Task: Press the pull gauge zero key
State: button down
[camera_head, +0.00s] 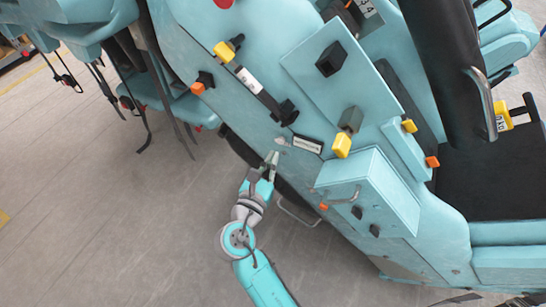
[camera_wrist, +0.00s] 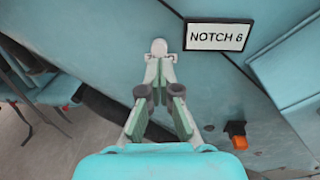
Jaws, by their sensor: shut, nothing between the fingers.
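My gripper (camera_head: 272,160) is shut and empty, close to the teal side panel of the coaster car. In the wrist view its fingertips (camera_wrist: 160,62) meet just below a small pale, round-topped piece (camera_wrist: 159,47) on the panel. Whether they touch it, I cannot tell. No part in view is marked as the pull gauge zero key, and I cannot tell whether the pale piece is it. A plate reading "NOTCH 6" (camera_wrist: 219,36) is just right of the pale piece; it also shows in the head view (camera_head: 307,145).
An orange-tipped knob (camera_wrist: 238,135) sticks out below the plate. In the head view, a yellow-tipped knob (camera_head: 342,146) and a teal box (camera_head: 372,190) with a handle are to the right. Black straps (camera_head: 140,105) hang at the left. Grey floor (camera_head: 120,220) is clear at lower left.

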jog(key=v, duration=0.9)
jog(key=shift+a, duration=0.1)
dwell(0.7)
jog(key=s+d+f+m+g+y, duration=0.2)
jog(key=s+d+f+m, duration=0.2)
jog(key=d+f, duration=0.3)
jog(key=s+d+f+m+g+y, duration=0.1)
jog(key=s+d+f+m+y, duration=0.25)
jog(key=d+f, duration=0.45)
jog(key=s+d+f+m+g, duration=0.1)
jog(key=s+d+m, duration=0.5)
jog(key=s, duration=0.4)
jog(key=s+d+r+m, duration=0.2)
jog(key=s+r+m, duration=0.4)
jog(key=m, duration=0.3)
jog(key=s+d+r+m+t, duration=0.1)
jog(key=s+d+r+m, duration=0.1)
jog(key=s+r+m, duration=0.3)
jog(key=s+m+h, duration=0.1)
jog(key=s+m, duration=0.3)
jog(key=m, duration=0.1)
jog(key=shift+d+r, duration=0.15)
jog(key=shift+r, duration=0.25)
